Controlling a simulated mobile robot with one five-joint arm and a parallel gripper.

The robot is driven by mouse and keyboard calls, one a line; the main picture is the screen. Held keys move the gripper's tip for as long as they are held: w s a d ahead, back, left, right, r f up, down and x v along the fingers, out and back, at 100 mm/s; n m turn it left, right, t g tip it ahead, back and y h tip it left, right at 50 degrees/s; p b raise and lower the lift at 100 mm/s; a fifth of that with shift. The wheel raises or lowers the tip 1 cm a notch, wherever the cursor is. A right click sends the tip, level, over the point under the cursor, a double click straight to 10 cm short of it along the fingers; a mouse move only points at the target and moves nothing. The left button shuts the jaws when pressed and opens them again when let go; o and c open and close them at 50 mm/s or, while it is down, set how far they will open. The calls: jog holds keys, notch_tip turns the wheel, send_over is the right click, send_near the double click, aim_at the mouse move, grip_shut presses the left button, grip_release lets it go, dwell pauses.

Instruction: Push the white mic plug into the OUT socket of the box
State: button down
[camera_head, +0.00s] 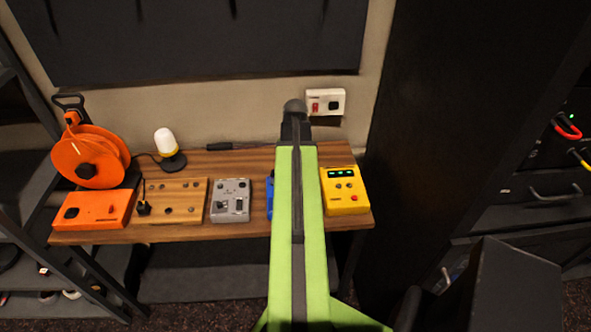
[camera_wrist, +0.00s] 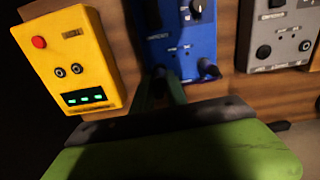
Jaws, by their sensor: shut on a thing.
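My gripper (camera_wrist: 165,88) shows in the wrist view as two dark fingers close in front of the blue box (camera_wrist: 180,42). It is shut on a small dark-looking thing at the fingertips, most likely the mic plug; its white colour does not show. I cannot tell whether it touches the box. The blue box has a knob and small round holes, and a dark plug or knob (camera_wrist: 208,70) at its near corner. I cannot read an OUT label. In the head view my green arm hides my gripper and most of the blue box (camera_head: 269,195).
A yellow box (camera_head: 345,190) with green lights stands right of the blue box; a grey box (camera_head: 231,201) stands left of it.

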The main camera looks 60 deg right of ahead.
jog(key=shift+s, duration=0.1)
dwell(0.9)
jog(key=shift+f+b, duration=0.6)
jog(key=shift+b, duration=0.1)
jog(key=shift+s+a+f+b, duration=0.3)
jog(key=shift+a+b, duration=0.1)
jog(key=shift+b, duration=0.15)
jog(key=c, duration=1.3)
grip_release()
jog(key=shift+w+d+r+p, duration=0.1)
jog(key=shift+w+d+p, duration=0.25)
jog(key=shift+d+p, duration=0.25)
jog(key=r+p, duration=0.6)
jog(key=a+r+p, duration=0.1)
jog(key=r+p, duration=0.4)
jog(key=r, duration=0.1)
jog(key=r+p, duration=0.6)
jog(key=shift+s+a+p, duration=0.1)
jog(key=shift+a+p, duration=0.1)
jog(key=shift+p, duration=0.1)
